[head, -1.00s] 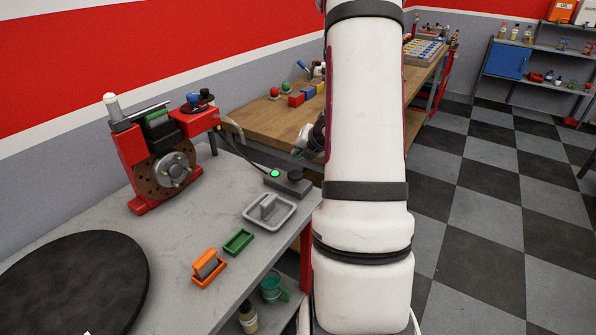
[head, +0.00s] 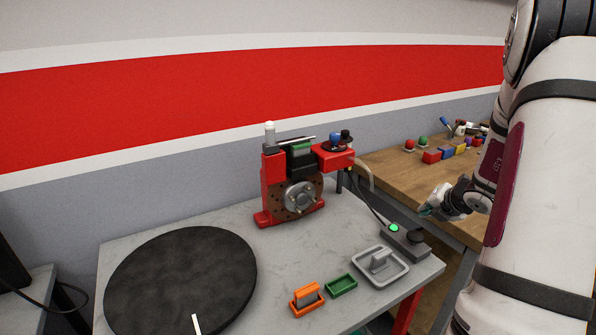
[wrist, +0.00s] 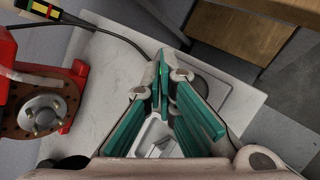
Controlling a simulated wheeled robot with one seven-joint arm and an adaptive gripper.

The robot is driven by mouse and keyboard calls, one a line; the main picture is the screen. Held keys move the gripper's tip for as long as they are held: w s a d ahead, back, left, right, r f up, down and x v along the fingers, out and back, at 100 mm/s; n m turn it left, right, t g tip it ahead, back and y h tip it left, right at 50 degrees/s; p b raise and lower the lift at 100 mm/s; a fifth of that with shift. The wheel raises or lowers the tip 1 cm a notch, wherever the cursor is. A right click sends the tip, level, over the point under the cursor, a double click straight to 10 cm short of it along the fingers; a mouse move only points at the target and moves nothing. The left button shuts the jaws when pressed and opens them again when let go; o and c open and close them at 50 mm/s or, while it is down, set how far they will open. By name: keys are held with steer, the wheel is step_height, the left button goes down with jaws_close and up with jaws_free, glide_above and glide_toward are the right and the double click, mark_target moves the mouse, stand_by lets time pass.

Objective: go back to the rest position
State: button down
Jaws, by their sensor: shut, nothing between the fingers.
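My gripper (head: 440,205) is at the right of the head view, small and partly hidden by my own arm. It hangs in front of the wooden bench, up and right of the grey button box. In the wrist view my gripper (wrist: 163,74) shows two teal-padded fingers that converge at the tips. It is shut with nothing held. Below the fingers in that view lie the pale table top (wrist: 110,65) and part of a grey tray (wrist: 155,135). My arm fills the right side of the head view.
The grey table carries a red brake-disc rig (head: 268,185), a black round turntable (head: 180,275), an orange holder (head: 306,300), a green tray (head: 341,285), a grey tray (head: 398,272) and a button box (head: 415,247) with a lit green button. A wooden bench (head: 395,170) holds coloured blocks.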

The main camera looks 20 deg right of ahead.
steer(key=w+a+r+n+t+y, duration=0.1)
steer(key=w+a+r+n+y, duration=0.15)
steer(key=a+r+n, duration=0.45)
steer(key=w+a+r+n+y, duration=0.1)
steer(key=w+a+r+n, duration=0.25)
steer(key=a, duration=0.45)
steer(key=s+a+r+n+g+y, duration=0.1)
steer(key=s+a+r+n+y, duration=0.15)
steer(key=a+n, duration=0.45)
steer(key=s+a+r+n+y, duration=0.1)
steer(key=a+r+n, duration=0.2)
steer(key=a+n, duration=0.45)
steer(key=s+a+r+n+g, duration=0.3)
steer(key=s+a+n+g, duration=0.1)
steer(key=s+a+n, duration=0.85)
steer(key=s+n+h, duration=0.4)
steer(key=s+n, duration=0.6)
steer(key=n, duration=0.1)
steer(key=shift+d+f, duration=0.15)
steer(key=shift+f, duration=0.05)
steer(key=shift+n, duration=0.25)
